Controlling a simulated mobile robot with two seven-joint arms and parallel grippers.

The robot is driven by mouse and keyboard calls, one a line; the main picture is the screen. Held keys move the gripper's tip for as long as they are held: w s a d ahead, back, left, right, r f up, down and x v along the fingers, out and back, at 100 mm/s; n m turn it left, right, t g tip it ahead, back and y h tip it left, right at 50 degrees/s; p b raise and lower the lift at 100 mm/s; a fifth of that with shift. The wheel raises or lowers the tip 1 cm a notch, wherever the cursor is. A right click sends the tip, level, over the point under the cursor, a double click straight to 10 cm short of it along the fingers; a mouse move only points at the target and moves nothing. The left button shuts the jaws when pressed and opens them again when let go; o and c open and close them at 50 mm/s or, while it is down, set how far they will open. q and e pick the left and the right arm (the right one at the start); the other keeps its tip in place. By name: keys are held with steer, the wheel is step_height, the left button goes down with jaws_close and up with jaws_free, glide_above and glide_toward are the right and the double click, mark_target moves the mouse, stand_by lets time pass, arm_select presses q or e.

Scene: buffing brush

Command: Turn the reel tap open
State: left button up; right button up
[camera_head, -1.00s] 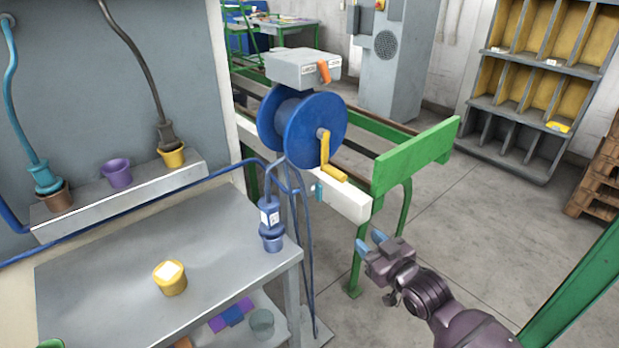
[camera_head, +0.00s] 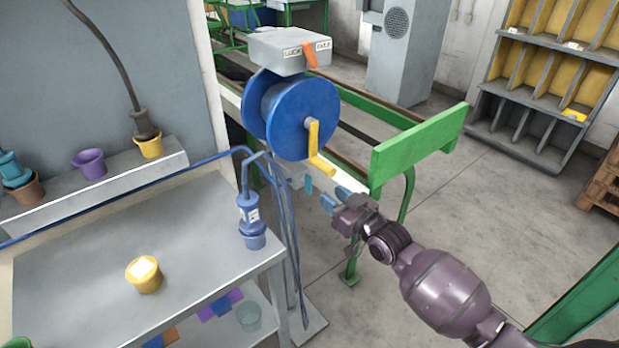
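The blue hose reel (camera_head: 287,118) with a yellow crank (camera_head: 316,150) stands right of the workbench. A small teal lever (camera_head: 308,185), which looks like the reel tap's handle, stands upright just below the crank. My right gripper (camera_head: 335,198) has blue fingertips with a gap between them and nothing held. It is just right of the teal lever, pointing left towards it, seemingly without touching. An orange lever (camera_head: 310,55) sits on the grey box (camera_head: 287,50) above the reel. My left gripper is out of view.
The grey workbench (camera_head: 85,262) holds a yellow pot (camera_head: 144,274) and a blue nozzle (camera_head: 249,222) in a cup. Blue hoses hang beside the reel stand. A green rail end (camera_head: 420,148) rises close behind my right gripper. Open floor lies to the right.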

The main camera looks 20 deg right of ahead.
mark_target(311, 180)
steer(key=x, duration=0.9)
steer(key=shift+f+b, duration=0.1)
steer(key=shift+b, duration=0.3)
jaws_close()
